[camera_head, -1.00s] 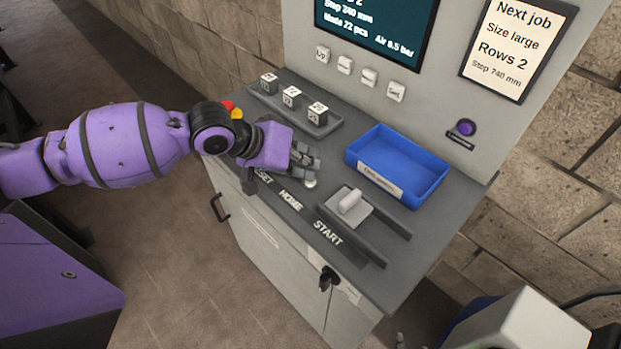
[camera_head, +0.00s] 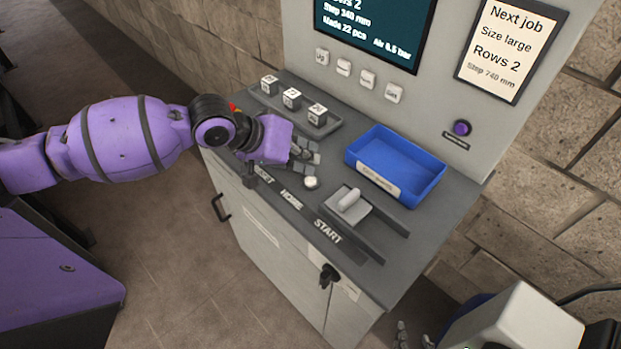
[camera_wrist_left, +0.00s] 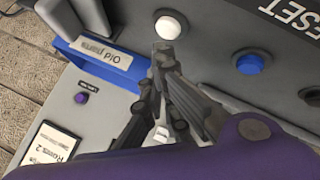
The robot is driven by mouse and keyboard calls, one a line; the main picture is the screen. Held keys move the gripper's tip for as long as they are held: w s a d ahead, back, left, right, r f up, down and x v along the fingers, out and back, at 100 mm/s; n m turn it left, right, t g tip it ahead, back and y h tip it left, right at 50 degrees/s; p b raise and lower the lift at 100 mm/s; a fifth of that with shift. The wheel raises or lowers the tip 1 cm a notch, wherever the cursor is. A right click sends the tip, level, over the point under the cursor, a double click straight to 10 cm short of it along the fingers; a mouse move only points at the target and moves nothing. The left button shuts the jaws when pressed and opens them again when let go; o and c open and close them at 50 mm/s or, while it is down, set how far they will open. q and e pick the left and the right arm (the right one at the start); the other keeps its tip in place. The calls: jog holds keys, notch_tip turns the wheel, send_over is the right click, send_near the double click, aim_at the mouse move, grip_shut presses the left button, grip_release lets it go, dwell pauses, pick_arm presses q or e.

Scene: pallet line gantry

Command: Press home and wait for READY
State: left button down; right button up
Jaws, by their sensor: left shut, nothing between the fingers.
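The control console (camera_head: 345,140) has a white button (camera_head: 311,182) behind the HOME label (camera_head: 291,199); the white button also shows in the left wrist view (camera_wrist_left: 168,27). My left gripper (camera_head: 314,156) is shut and empty, its fingertips just behind and above the white button, apparently not touching it. In the wrist view the fingertips (camera_wrist_left: 165,56) appear just below that button. A blue button (camera_wrist_left: 250,63) sits near the RESET label (camera_wrist_left: 290,14). The screen (camera_head: 375,30) shows rows, step, made and air lines; no READY is legible. Grey finger parts of my right gripper (camera_head: 414,338) show at the bottom edge.
A blue bin (camera_head: 398,160) stands right of the gripper. A lever on a plate (camera_head: 348,204) is by the START label (camera_head: 328,232). Several white cubes (camera_head: 291,98) sit in a rear tray. A job card (camera_head: 508,45) hangs on the panel.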

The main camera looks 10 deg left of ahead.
pick_arm(q)
notch_tip(320, 180, up, 3)
jog(key=shift+w+f+p, duration=0.1)
jog(key=shift+p, duration=0.4)
jog(key=shift+r, duration=1.1)
pick_arm(e)
jog(key=shift+w+r, duration=0.3)
jog(key=shift+r, duration=0.2)
jog(key=shift+w+r, duration=0.3)
jog(key=shift+r, duration=0.2)
jog(key=shift+w+r+t, duration=0.1)
jog(key=shift+w+t, duration=0.2)
pick_arm(q)
jog(key=shift+f, duration=0.1)
